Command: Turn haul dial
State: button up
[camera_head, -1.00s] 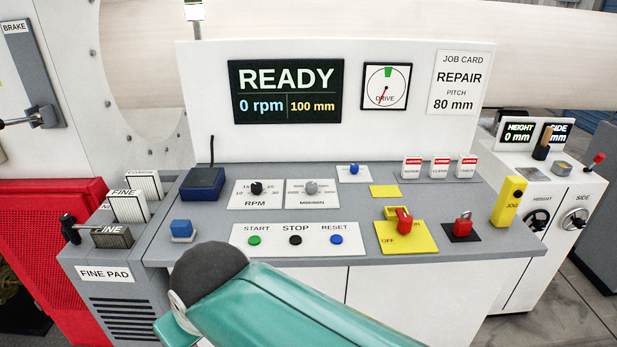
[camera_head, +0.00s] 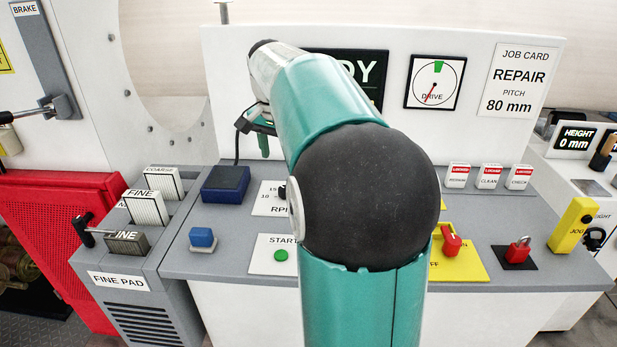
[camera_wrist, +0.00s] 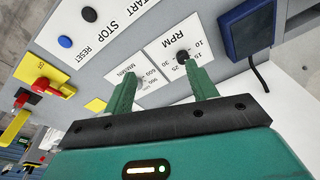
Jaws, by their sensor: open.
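My gripper (camera_wrist: 161,72) is open and empty above the console, its two green fingers apart. In the head view the gripper (camera_head: 256,138) hangs at the left of the raised arm. In the wrist view, the black RPM knob (camera_wrist: 183,57) shows beside the right fingertip; I cannot tell whether they touch. The white MM/MIN plate (camera_wrist: 153,85), with its speed scale, lies by the left finger, which largely covers its knob. In the head view my arm hides the MM/MIN dial and most of the RPM plate (camera_head: 265,203).
A blue box (camera_head: 225,184) with an upright cable stands left of the dials. The green START button (camera_head: 281,256) is in front. A yellow-plated red switch (camera_head: 451,243) and red lock (camera_head: 518,250) are at right. The upright panel (camera_head: 300,38) backs the console.

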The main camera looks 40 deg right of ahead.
jog(key=s+d+f+m+g+y, duration=0.1)
jog(key=s+d+f+m, duration=0.2)
jog(key=d, duration=0.8)
jog(key=s+d+f+m+y, duration=0.1)
jog(key=d+f+m, duration=0.3)
jog(key=d, duration=0.6)
jog(key=shift+m, duration=0.3)
jog(key=f, duration=1.2)
jog(key=shift+w, duration=0.25)
jog(key=shift+c, duration=0.5)
jog(key=c, duration=0.9)
